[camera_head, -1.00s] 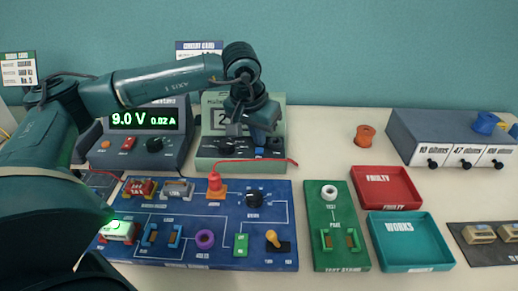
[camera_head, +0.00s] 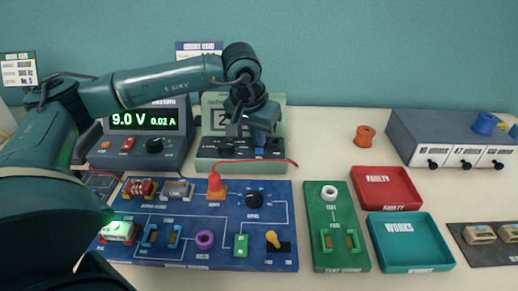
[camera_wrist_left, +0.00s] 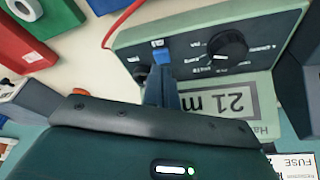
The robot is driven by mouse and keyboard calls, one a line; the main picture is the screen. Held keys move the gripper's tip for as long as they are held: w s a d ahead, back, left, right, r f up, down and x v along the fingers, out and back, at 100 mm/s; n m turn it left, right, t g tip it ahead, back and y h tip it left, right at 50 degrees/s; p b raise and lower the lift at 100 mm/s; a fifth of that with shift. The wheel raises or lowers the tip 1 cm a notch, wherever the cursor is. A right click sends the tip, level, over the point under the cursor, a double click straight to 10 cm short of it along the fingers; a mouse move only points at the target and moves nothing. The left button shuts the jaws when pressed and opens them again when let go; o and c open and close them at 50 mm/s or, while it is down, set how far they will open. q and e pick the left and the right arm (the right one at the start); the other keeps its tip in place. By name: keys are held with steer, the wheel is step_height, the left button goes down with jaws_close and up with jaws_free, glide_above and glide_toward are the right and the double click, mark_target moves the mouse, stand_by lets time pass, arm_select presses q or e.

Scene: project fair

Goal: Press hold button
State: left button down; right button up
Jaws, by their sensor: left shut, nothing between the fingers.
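The pale green meter (camera_head: 215,166) stands at the back of the table, with a dark front panel. Its blue hold button (camera_wrist_left: 161,56) shows in the left wrist view, between the black dial (camera_wrist_left: 227,46) and a dark socket. My left gripper (camera_head: 259,143) reaches down in front of the meter's display, fingers together and empty. In the left wrist view its fingertips (camera_wrist_left: 161,72) are right at the blue button. I cannot tell whether they touch or press it. The display (camera_wrist_left: 232,103) reads "21 m" there, partly cut off. My right gripper is not in view.
A power supply (camera_head: 177,150) reading 9.0 V stands left of the meter. A blue circuit board (camera_head: 225,255) lies in front, with a red lead (camera_head: 240,160) running behind it. A green test stand (camera_head: 328,205), red tray (camera_head: 411,203) and teal tray (camera_head: 446,259) are to the right.

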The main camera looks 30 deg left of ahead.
mark_target(258, 151)
arm_select(q)
steer(key=shift+f+b, duration=0.65)
steer(key=shift+f, duration=0.1)
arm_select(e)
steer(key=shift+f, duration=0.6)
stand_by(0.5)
arm_select(q)
steer(key=shift+r, duration=0.2)
steer(key=shift+r+p, duration=0.4)
steer(key=shift+p, duration=0.1)
steer(key=shift+r+p, duration=0.45)
steer(key=shift+r, duration=0.25)
steer(key=shift+r+p, duration=1.1)
steer(key=shift+r, duration=0.6)
step_height(258, 151, up, 4)
steer(key=p, duration=0.2)
steer(key=shift+p, duration=0.35)
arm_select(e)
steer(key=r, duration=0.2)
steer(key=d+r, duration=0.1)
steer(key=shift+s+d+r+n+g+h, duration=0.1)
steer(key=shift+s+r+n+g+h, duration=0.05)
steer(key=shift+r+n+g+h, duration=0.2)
